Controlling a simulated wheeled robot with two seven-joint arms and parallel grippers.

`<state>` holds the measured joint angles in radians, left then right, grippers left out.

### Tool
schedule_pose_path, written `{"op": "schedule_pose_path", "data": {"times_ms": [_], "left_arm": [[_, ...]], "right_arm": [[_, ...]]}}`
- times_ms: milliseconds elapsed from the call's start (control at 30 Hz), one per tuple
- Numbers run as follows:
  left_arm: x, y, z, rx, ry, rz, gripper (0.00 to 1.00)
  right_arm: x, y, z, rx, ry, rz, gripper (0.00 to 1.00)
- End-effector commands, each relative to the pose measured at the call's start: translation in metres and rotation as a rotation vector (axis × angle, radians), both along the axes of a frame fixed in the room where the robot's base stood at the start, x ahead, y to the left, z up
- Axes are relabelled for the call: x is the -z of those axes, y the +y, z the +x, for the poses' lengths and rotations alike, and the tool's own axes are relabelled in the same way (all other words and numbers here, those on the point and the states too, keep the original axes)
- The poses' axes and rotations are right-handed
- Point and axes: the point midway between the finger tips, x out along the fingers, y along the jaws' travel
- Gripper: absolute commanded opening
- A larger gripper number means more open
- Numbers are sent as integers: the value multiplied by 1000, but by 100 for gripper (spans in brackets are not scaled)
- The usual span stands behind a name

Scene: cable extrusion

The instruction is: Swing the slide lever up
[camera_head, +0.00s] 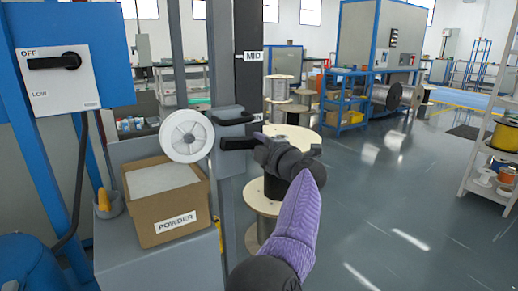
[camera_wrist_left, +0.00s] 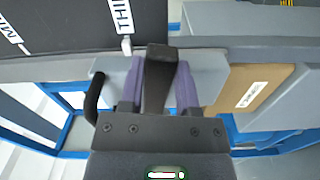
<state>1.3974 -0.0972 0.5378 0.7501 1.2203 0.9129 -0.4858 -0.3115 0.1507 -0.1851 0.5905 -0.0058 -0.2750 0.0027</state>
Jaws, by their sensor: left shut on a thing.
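The black slide lever (camera_head: 237,143) sticks out sideways from the grey slide block (camera_head: 228,165) on the dark upright column, and lies about level in the head view. My left gripper (camera_head: 259,142) is at this lever, its purple fingers partly hidden by the wrist. In the left wrist view, the two purple fingers of my left gripper (camera_wrist_left: 160,88) are shut on the black lever (camera_wrist_left: 158,70), one on each side. My right gripper is in neither view.
A second black handle (camera_head: 236,119) sits just above the lever. The column carries a MID label (camera_head: 250,56). A white spool (camera_head: 187,136) and a POWDER box (camera_head: 168,203) stand left. Wooden cable reels (camera_head: 262,208) stand behind my arm. Open floor lies right.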

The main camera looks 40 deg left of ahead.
Motion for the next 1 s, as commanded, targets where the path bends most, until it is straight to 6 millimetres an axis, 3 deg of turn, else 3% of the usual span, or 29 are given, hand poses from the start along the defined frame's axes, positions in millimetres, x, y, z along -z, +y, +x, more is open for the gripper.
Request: {"op": "schedule_pose_path", "data": {"times_ms": [467, 500, 633, 900, 1000], "left_arm": [[-1, 0, 0, 1, -14, -6, 0], [-1, 0, 0, 1, -14, -6, 47], [-1, 0, 0, 0, -13, -5, 75], [-1, -1, 0, 0, -11, -5, 76], [-6, -11, -4, 2, -13, -5, 76]], "right_arm": [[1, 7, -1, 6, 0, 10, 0], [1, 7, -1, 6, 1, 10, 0], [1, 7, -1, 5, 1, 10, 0], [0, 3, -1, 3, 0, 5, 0], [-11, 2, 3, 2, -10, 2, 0]]}}
